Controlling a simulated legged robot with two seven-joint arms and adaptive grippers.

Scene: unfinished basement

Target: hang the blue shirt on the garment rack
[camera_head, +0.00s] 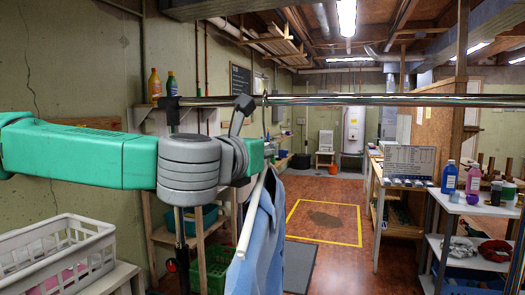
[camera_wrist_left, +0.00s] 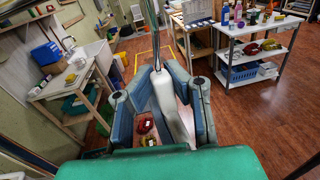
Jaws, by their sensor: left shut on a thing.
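The blue shirt (camera_head: 262,245) hangs from a white hanger (camera_head: 251,215) in the middle of the head view, just under the garment rack's metal rail (camera_head: 380,99). My left gripper (camera_head: 243,115) is at the rail's height, shut on the hanger near its top. The thin hook (camera_head: 265,112) appears to cross the rail; I cannot tell whether it rests on it. In the left wrist view the white hanger (camera_wrist_left: 168,100) runs between the fingers of my left gripper (camera_wrist_left: 162,75). My right gripper is not in view.
The rack's dark upright (camera_head: 180,225) stands behind my left arm. A white crate (camera_head: 55,255) is at the lower left. A table with bottles (camera_head: 473,178) stands at the right.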

